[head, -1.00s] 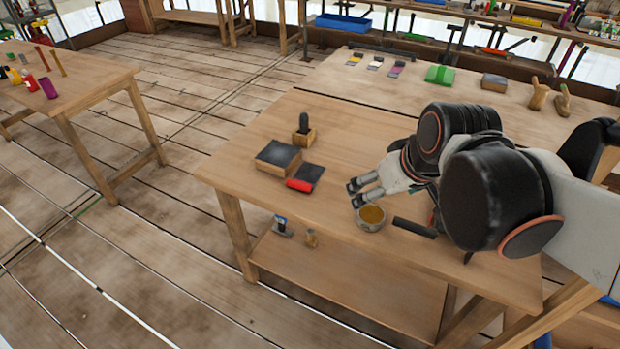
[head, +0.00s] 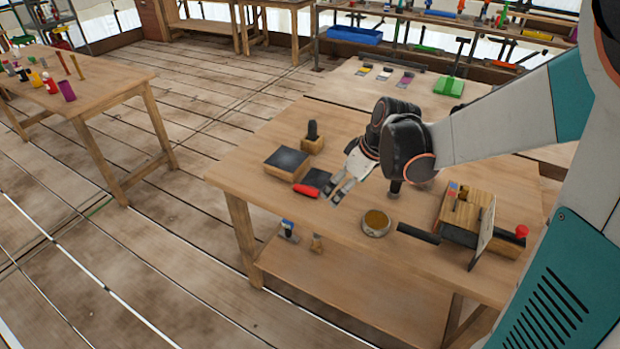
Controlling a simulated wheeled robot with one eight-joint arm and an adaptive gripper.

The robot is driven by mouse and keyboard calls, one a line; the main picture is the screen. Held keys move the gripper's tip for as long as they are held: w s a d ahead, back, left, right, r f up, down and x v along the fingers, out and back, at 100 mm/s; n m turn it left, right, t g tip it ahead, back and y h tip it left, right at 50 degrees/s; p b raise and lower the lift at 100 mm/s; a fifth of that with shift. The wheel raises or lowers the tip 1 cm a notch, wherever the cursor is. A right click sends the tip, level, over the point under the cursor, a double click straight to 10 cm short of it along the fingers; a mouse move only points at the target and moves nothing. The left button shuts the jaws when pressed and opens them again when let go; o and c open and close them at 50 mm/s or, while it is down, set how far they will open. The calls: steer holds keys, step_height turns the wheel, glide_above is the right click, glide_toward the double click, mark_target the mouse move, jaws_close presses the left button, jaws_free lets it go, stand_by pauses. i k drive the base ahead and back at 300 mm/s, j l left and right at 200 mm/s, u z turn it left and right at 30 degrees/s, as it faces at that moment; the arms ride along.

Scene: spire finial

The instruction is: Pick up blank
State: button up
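I cannot tell for certain which piece is the blank. Several small wooden pieces (head: 466,208) sit in a dark-sided wooden holder at the right of the workbench. A wooden block with an upright black peg (head: 312,131) stands at the back left of the bench. My gripper (head: 334,195) hangs over the bench, right of the red-handled tool (head: 307,190) and behind the round tin (head: 376,223). Its two pale, dark-tipped fingers are apart, with nothing visible between them.
A wooden block with a dark top (head: 287,162) and a dark plate (head: 319,177) lie left of my gripper. A black bar (head: 418,233) lies right of the tin. A red knob (head: 521,231) sticks out beside the holder. The bench's left front is clear.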

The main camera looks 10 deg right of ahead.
mark_target(313, 183)
steer(key=k+l+z, duration=0.15)
steer(key=k+l, duration=0.6)
steer(key=l, duration=0.1)
